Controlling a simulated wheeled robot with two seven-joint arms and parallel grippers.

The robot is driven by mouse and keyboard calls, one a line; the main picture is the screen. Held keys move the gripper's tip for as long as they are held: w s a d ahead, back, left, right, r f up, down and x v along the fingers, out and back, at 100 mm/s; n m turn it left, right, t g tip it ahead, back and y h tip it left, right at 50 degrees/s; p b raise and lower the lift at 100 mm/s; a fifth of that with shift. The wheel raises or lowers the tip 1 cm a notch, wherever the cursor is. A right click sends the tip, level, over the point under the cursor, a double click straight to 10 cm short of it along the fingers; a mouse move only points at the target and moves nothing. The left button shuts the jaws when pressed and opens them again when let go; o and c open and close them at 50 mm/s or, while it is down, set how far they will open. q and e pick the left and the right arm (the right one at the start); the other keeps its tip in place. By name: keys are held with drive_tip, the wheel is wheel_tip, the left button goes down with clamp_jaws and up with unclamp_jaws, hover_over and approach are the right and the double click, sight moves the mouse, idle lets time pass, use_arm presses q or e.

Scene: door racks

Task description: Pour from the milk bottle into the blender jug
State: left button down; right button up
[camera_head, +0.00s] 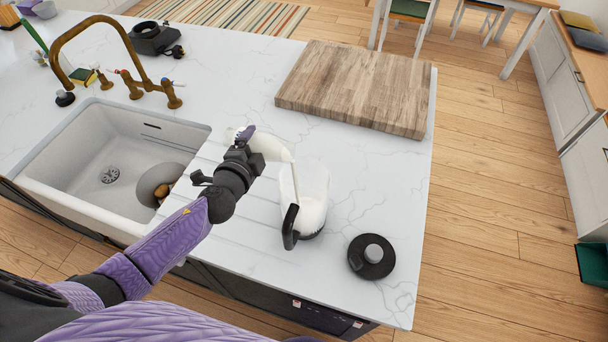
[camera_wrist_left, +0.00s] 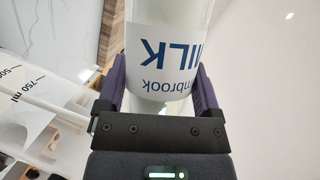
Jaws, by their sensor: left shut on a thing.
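My left gripper (camera_head: 248,135) is shut on the milk bottle (camera_head: 272,149), which also fills the middle of the left wrist view (camera_wrist_left: 165,50) with its label upside down. The bottle is tipped over, its neck pointing right at the rim of the blender jug. A thin white stream runs from its mouth down into the jug (camera_head: 314,183). The clear jug stands upright on the counter, its black handle toward me, with white milk in its lower part. Its volume marks show at the left of the left wrist view (camera_wrist_left: 28,95). My right gripper is not in view.
A black lid with a grey knob (camera_head: 371,256) lies on the counter right of the jug. A thick wooden board (camera_head: 355,85) lies behind. The sink (camera_head: 75,150) with a brass tap (camera_head: 100,25) is left. A black blender base (camera_head: 155,38) stands at the back.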

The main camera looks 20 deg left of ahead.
use_arm(q)
drive_tip(key=shift+s+d+r+m+t+y, duration=0.2)
drive_tip(key=shift+d+r+m+t+y, duration=0.1)
drive_tip(key=shift+d+r+m, duration=0.35)
idle(1.9)
drive_tip(key=shift+a, duration=0.1)
drive_tip(key=f+n, duration=0.1)
drive_tip(key=a+f+n+g+h, duration=0.1)
drive_tip(key=shift+w+f+n, duration=0.15)
drive_tip(key=shift+f+n, duration=0.2)
drive_tip(key=shift+d+r+n+g+h+p, duration=0.15)
drive_tip(key=shift+r+n+g+h+p, duration=0.3)
drive_tip(key=shift+p, duration=0.65)
drive_tip(key=shift+f, duration=0.15)
drive_tip(key=r+n+p, duration=0.1)
drive_tip(key=p, duration=0.1)
drive_tip(key=d+r+n+h+p, duration=0.1)
drive_tip(key=r+p, duration=0.1)
drive_tip(key=p, duration=0.1)
drive_tip(key=shift+n+g+h, duration=0.25)
wheel_tip(320, 180, down, 12)
drive_tip(key=a+n+g+h+b, duration=0.1)
drive_tip(key=n+h+b, duration=0.2)
drive_tip(key=b, duration=0.7)
drive_tip(key=shift+a+r+n+h+b, duration=0.15)
drive_tip(key=shift+a+n+h+b, duration=0.2)
drive_tip(key=shift+n, duration=0.65)
